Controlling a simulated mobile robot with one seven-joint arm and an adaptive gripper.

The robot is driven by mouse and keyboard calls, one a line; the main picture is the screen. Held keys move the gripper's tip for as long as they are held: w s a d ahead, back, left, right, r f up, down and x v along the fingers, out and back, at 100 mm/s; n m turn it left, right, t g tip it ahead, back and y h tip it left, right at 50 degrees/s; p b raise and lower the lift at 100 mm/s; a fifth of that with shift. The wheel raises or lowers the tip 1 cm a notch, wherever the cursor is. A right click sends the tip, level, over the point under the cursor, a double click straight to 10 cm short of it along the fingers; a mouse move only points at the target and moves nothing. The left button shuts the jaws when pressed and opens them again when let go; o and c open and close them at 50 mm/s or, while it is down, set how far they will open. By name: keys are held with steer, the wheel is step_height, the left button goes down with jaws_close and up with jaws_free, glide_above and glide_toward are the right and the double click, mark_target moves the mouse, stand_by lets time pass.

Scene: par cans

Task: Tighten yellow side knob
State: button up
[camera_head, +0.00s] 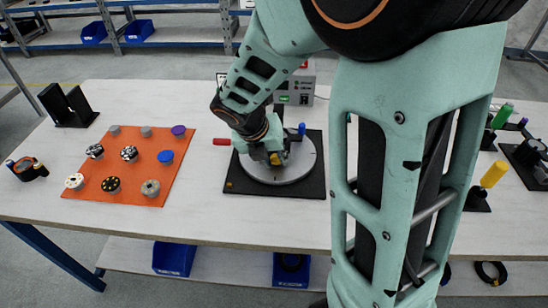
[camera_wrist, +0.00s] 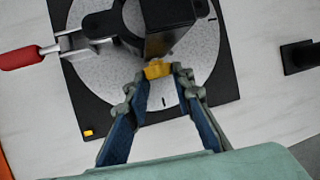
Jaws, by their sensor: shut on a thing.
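The yellow side knob (camera_wrist: 157,69) sticks out from the lower side of a black par can (camera_wrist: 172,28) in the wrist view. It also shows in the head view (camera_head: 275,158), partly hidden by my arm. My gripper (camera_wrist: 160,72) is shut on the knob, one fingertip on each side of it. The par can stands over a round grey disc (camera_head: 292,170) on a black square base (camera_head: 316,182). My gripper and arm hide much of the can in the head view.
A red-handled clamp (camera_wrist: 22,57) reaches the can from the left. A blue knob (camera_head: 301,129) is at its far right. An orange mat (camera_head: 128,190) with several round parts lies left. A yellow-handled item (camera_head: 493,174) stands right. The table front is clear.

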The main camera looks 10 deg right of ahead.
steer(key=shift+r+p, duration=0.15)
steer(key=shift+p, duration=0.3)
jaws_close()
steer(key=shift+s+d+r+y+p, duration=0.15)
steer(key=shift+y+p, duration=0.45)
steer(key=shift+p, duration=0.3)
steer(key=p, duration=0.2)
steer(key=y+p, duration=0.1)
steer(key=p, duration=0.1)
steer(key=shift+d+r+m+t+y, duration=0.2)
steer(key=shift+m+t+y, duration=0.1)
steer(key=shift+m+t, duration=0.1)
steer(key=y+p, duration=0.1)
steer(key=p, duration=0.1)
steer(key=y+p, duration=0.1)
steer(key=p, duration=0.1)
steer(key=shift+d+f+t, duration=0.2)
steer(key=shift+f+t, duration=0.1)
steer(key=shift+t, duration=0.1)
steer(key=shift+f+m+t+y+p, duration=0.2)
steer(key=shift+y+p, duration=0.15)
steer(key=shift+y, duration=0.2)
steer(key=shift+f+m+t+y+p, duration=0.1)
steer(key=shift+m+t+y+p, duration=0.15)
steer(key=shift+y, duration=0.3)
steer(key=o, duration=1)
jaws_free()
